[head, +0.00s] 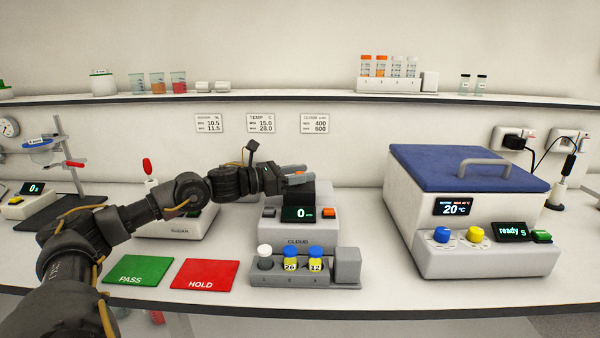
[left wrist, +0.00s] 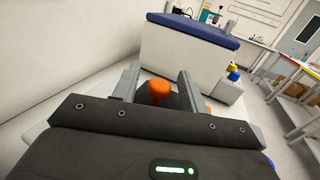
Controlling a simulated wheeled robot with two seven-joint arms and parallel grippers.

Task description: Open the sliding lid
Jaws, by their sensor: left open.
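The grey CLOUD instrument (head: 268,228) stands mid-bench, with a dark top part and a display reading 0. My left gripper (head: 298,177) is above its top, reaching in from the left. A gap shows beside the knob; contact cannot be told. The gripper hides most of the instrument's top and its lid. A blue lid with a grey handle (head: 486,165) covers the white bath at right. My right gripper is out of view.
A rack (head: 262,282) with capped vials stands in front of the instrument. A green PASS mat (head: 140,268) and a red HOLD mat (head: 205,272) lie left of it. A shelf (head: 320,98) runs above the bench. Free bench separates instrument and bath.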

